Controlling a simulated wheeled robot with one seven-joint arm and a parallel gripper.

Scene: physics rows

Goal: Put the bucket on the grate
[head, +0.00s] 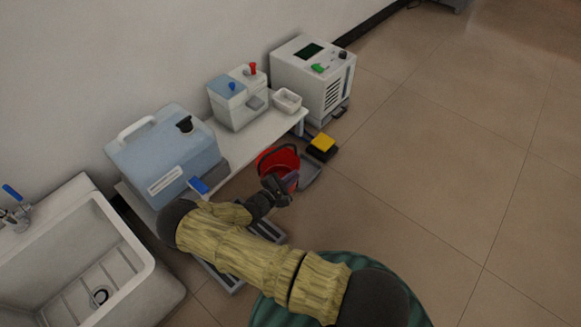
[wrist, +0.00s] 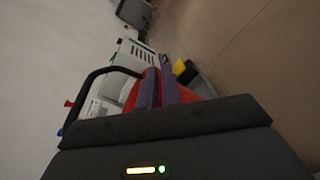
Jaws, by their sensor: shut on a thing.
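The red bucket (head: 277,158) is at the middle of the head view, beside the low white bench, with its dark open mouth facing up. My gripper (head: 289,184) is shut on its near side. In the wrist view the two purple fingers (wrist: 159,88) are close together against the red bucket (wrist: 190,95), and a black handle loop arcs out to the left. The fingers hide the exact part gripped. A grey slatted grate (head: 222,276) lies on the floor under the blue container, partly hidden by my arm. Whether the bucket touches the floor cannot be told.
The white bench (head: 262,130) carries a blue container (head: 165,155), a small two-tap box (head: 238,98) and a white cup (head: 287,101). A yellow pedal (head: 322,143) and a white machine (head: 312,78) stand beyond. A sink (head: 95,255) is at left. Floor at right is clear.

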